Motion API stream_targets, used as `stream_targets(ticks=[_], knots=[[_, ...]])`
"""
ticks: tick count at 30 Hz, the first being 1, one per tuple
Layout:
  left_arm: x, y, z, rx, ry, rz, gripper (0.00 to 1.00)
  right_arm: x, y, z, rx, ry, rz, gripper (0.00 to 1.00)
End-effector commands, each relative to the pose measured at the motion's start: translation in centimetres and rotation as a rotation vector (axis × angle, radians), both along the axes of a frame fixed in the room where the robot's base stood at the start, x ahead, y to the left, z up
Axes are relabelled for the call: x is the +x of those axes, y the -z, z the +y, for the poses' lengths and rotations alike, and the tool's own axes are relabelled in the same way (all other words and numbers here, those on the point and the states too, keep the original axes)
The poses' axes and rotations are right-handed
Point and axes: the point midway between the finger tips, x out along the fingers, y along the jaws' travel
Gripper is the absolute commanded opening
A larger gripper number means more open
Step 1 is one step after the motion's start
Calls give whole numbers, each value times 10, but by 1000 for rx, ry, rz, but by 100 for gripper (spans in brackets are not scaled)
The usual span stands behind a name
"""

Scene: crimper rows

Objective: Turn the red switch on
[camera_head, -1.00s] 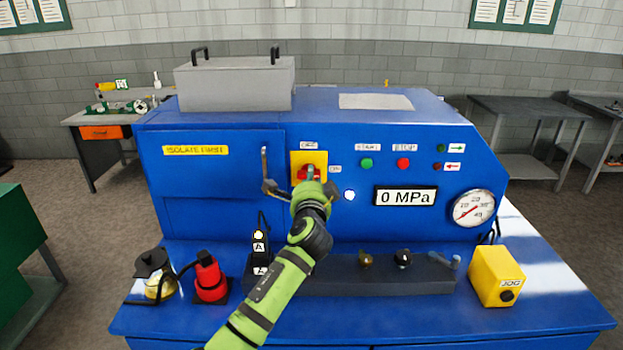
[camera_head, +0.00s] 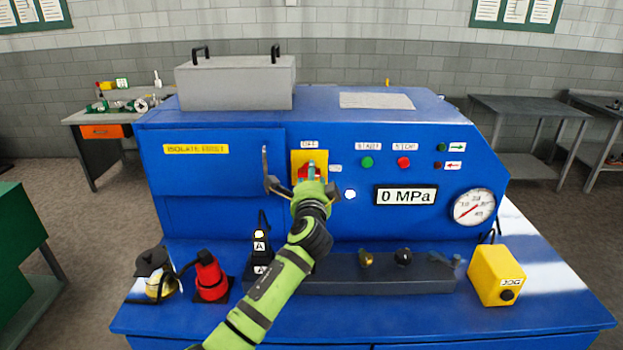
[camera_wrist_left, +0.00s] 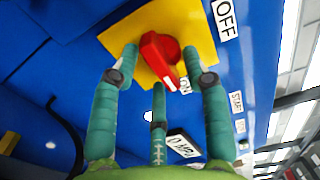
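The red switch (camera_wrist_left: 158,55) is a rotary knob on a yellow plate (camera_wrist_left: 115,38) on the blue machine's front. An OFF label (camera_wrist_left: 225,18) stands above the plate in the head view, and an ON label (camera_head: 335,168) is to its right. In the left wrist view the knob's ridge seems to slant toward the ON label; its exact setting is unclear. My left gripper (camera_head: 310,180) is at the switch, its teal fingers spread around the knob (camera_wrist_left: 160,62). Small gaps show beside the knob, so the gripper looks open. My right gripper is out of view.
Beside the switch are a lit white lamp (camera_head: 349,194), green start button (camera_head: 367,162), red stop button (camera_head: 403,162), and 0 MPa display (camera_head: 406,196). A protruding handle (camera_head: 266,170) is close to the left. A yellow JOG box (camera_head: 497,274) stands on the ledge's right.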

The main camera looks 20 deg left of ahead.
Motion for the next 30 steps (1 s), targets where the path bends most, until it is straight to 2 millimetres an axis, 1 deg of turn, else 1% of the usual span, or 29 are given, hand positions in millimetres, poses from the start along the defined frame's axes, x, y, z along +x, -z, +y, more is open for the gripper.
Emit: stream_targets(ticks=[7,11,14,24,27,30], knots=[[-2,0,-1,-2,1,-1,46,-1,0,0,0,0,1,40],[-13,0,-4,-3,1,-2,46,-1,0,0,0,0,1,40],[-27,0,-8,-3,2,-2,46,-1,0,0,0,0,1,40],[-89,1,-26,-2,2,-1,46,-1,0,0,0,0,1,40],[-103,1,-30,-2,1,0,46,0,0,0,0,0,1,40],[-111,0,-32,-2,1,-1,46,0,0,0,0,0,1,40]])
